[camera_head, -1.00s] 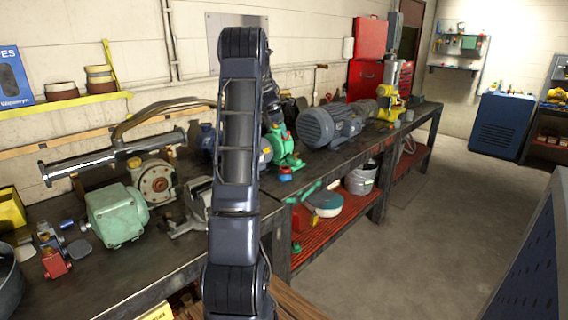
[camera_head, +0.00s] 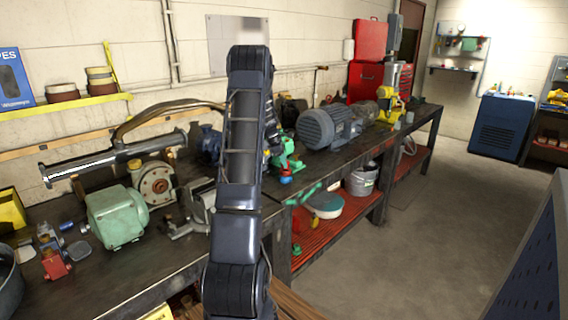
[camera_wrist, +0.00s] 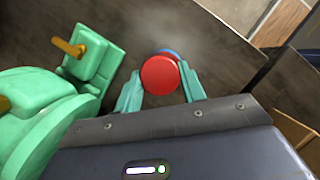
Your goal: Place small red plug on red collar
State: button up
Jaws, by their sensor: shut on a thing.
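In the wrist view a small red plug (camera_wrist: 158,75) shows as a round red face between the two teal fingertips of my gripper (camera_wrist: 161,80). The fingers are shut on its sides. A blue rim (camera_wrist: 172,54) shows just behind the red face; I cannot tell whether the plug touches it. In the head view a small red-and-blue piece (camera_head: 286,178) shows at the bench's front edge, right of my arm. I cannot make out a red collar for certain.
A green machine with a yellow handle (camera_wrist: 70,46) is close on the left in the wrist view. A grey motor (camera_head: 325,127) stands farther along the bench. A pale green motor (camera_head: 117,216) and a red fitting (camera_head: 54,264) are at the left.

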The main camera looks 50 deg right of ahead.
jog(key=shift+f, duration=0.3)
jog(key=shift+f, duration=0.15)
jog(key=o, duration=1)
jog(key=shift+c, duration=0.2)
jog(key=v, duration=1.2)
